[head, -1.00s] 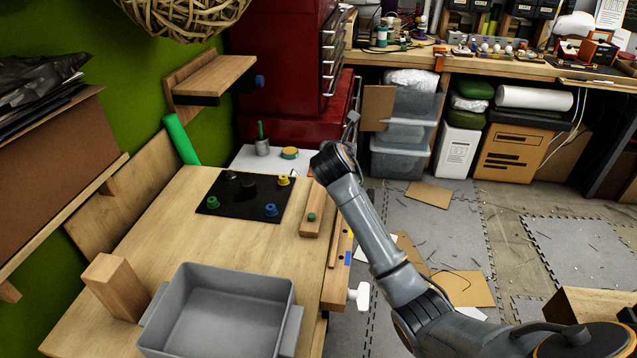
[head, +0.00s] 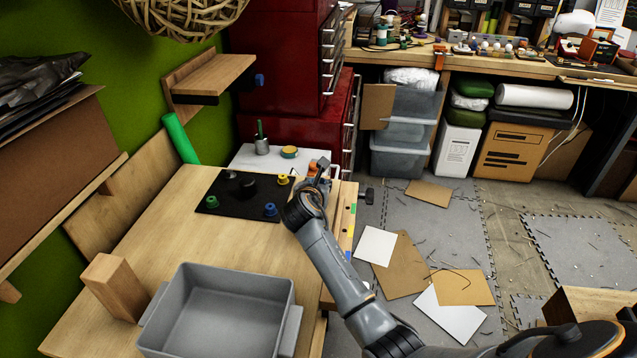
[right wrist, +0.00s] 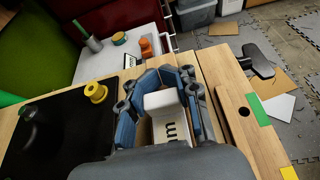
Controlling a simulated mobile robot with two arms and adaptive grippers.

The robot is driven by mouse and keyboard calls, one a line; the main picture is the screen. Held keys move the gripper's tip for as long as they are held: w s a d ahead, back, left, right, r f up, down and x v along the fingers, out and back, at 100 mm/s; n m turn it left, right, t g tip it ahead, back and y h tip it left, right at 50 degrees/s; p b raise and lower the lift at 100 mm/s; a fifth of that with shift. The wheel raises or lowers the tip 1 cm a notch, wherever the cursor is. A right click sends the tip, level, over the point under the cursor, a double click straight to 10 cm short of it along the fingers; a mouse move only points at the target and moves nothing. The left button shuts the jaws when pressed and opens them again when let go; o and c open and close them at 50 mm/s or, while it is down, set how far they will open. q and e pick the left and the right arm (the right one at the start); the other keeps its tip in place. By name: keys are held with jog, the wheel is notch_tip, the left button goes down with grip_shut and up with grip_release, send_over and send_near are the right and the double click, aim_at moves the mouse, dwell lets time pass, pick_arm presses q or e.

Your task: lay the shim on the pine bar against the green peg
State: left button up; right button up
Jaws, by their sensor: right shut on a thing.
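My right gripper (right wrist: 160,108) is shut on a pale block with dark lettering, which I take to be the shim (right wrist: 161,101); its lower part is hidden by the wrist. In the head view my right gripper (head: 321,172) is over the right side of the wooden bench, beyond the black board. I cannot tell whether the shim touches the bar. My left gripper is not in view.
The black board (head: 238,204) holds a yellow (head: 283,180), a blue (head: 271,209) and a green piece (head: 212,202). A grey bin (head: 222,312) and an upright wooden block (head: 116,287) stand at the front. A white table (head: 240,160) with small items stands behind.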

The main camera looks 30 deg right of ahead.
jog(key=o, duration=1.1)
jog(key=v, duration=1.2)
jog(key=shift+a+r, duration=0.1)
